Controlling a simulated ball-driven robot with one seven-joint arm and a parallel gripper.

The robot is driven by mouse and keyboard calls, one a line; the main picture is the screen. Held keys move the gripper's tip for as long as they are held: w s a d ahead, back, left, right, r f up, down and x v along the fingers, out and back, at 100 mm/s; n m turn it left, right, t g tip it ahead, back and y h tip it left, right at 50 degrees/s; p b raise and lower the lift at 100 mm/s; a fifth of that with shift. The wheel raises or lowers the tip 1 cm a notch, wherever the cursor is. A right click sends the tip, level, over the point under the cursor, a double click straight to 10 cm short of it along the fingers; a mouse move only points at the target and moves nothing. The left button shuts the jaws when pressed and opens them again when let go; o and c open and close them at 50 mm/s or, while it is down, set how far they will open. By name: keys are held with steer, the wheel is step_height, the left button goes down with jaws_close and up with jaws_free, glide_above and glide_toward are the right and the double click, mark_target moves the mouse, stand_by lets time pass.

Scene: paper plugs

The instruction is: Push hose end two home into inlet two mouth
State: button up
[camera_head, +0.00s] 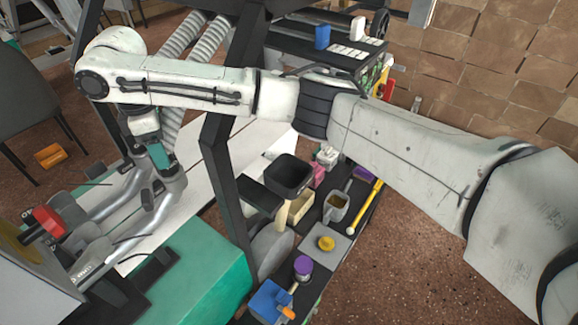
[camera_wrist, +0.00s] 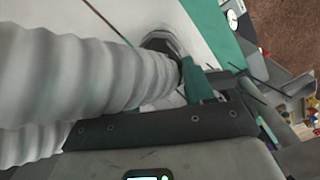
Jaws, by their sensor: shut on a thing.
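My gripper (camera_head: 162,160) points down at the upper ends of the curved grey metal pipes (camera_head: 174,192). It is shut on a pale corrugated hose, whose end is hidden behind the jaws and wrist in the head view. In the wrist view the ribbed hose (camera_wrist: 75,80) fills the left side, running towards the teal fingers (camera_wrist: 197,82) and a dark round rim (camera_wrist: 160,40), likely the inlet mouth. The hose end is at or close to the rim; how deep it sits I cannot tell. No number shows on hose or inlet.
A second ribbed hose (camera_wrist: 35,147) lies beside the first. A black upright post (camera_head: 222,160) stands right of my gripper. A red knob (camera_head: 47,221) sits at left, and a green machine body (camera_head: 200,275) is below. A cluttered tool shelf (camera_head: 335,240) lies to the right.

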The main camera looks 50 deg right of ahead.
steer(key=shift+f, duration=0.1)
steer(key=o, duration=1.3)
step_height(320, 180, up, 4)
steer(key=p, duration=0.4)
step_height(320, 180, up, 11)
steer(key=shift+f+b, duration=0.15)
steer(key=shift+b, duration=0.75)
